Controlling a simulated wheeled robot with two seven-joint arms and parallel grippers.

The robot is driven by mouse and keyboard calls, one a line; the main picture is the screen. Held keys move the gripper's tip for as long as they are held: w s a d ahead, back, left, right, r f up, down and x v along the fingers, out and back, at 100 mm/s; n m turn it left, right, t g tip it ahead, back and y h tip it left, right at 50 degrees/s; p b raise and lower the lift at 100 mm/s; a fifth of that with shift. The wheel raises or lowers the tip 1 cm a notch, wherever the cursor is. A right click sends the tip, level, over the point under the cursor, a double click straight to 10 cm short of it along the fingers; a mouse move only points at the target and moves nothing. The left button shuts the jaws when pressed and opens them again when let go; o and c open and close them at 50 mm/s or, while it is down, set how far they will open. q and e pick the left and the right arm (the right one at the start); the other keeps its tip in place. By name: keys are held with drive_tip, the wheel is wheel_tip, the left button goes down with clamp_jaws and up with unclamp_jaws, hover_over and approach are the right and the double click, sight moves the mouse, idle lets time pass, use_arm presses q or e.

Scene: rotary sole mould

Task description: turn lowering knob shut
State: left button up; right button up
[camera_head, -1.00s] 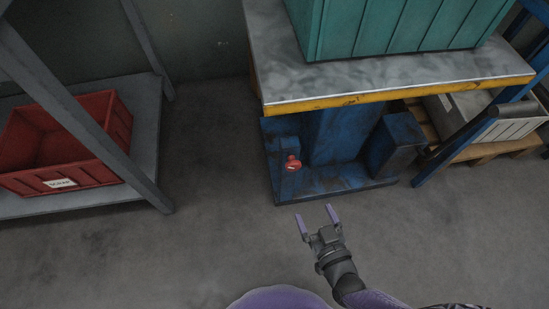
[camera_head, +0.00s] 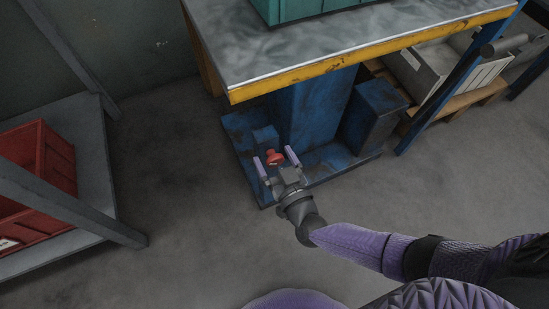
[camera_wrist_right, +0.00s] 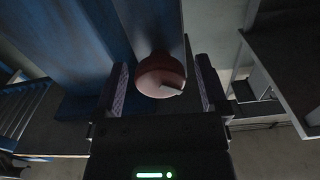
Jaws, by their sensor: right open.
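The lowering knob (camera_head: 273,157) is small and red and sits low on the blue base (camera_head: 318,112) under the metal-topped table. My right gripper (camera_head: 275,160) is open, with one purple finger on each side of the knob in the head view. In the right wrist view the round red knob (camera_wrist_right: 160,76) lies between the two open fingers of the right gripper (camera_wrist_right: 161,88). I cannot tell whether either finger touches it. A notch or dark mark shows on the knob's lower right face. My left gripper is not in view.
The table's yellow edge (camera_head: 370,57) overhangs the blue base, with a teal crate (camera_head: 300,8) on top. A red bin (camera_head: 40,175) sits on a grey shelf at left. A pale crate (camera_head: 455,75) on a pallet is at right. The floor between is clear.

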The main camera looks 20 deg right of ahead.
clamp_jaws()
idle(0.4)
drive_tip(key=shift+m, duration=0.3)
drive_tip(key=m, duration=0.4)
drive_tip(key=shift+m, duration=0.3)
drive_tip(key=m, duration=0.3)
drive_tip(key=shift+d+f+m, duration=0.1)
drive_tip(key=shift+m, duration=1)
unclamp_jaws()
